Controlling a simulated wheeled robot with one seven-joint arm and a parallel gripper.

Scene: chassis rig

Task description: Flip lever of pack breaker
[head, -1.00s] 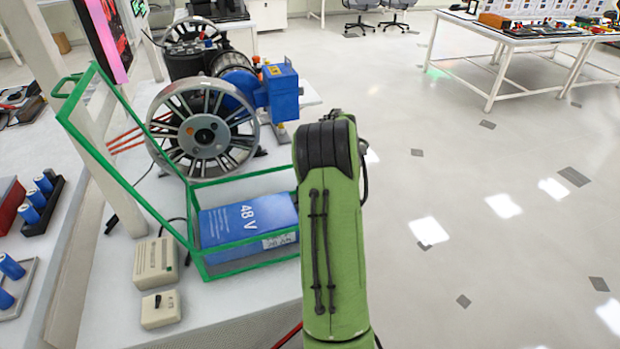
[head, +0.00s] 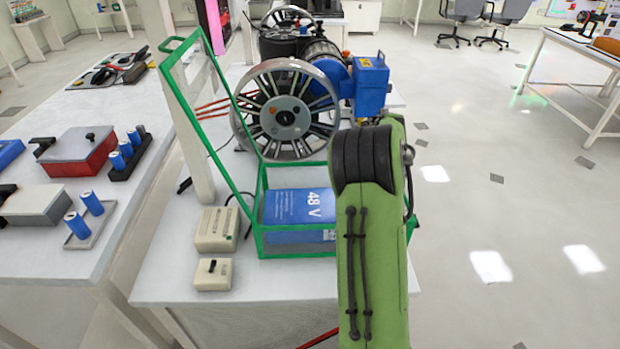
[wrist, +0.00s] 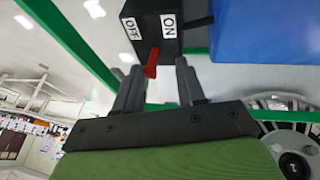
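The pack breaker (wrist: 150,30) is a black box with white OFF and ON labels at the top of the wrist view. Its red lever (wrist: 151,63) sticks out toward my gripper (wrist: 157,70). My gripper is open, with its two dark fingers apart. In the picture the lever lies between the fingers, closer to the left one; I cannot tell if it touches. The blue 48 V pack (head: 298,207) sits in a green frame, and its blue side also shows in the wrist view (wrist: 262,30). In the head view my arm hides the breaker and gripper.
The green frame (head: 180,92) rises around the pack. Two beige boxes (head: 217,229) (head: 213,274) stand left of it on the white table (head: 165,290). A spoked wheel and blue motor (head: 372,85) stand behind. Open floor lies to the right.

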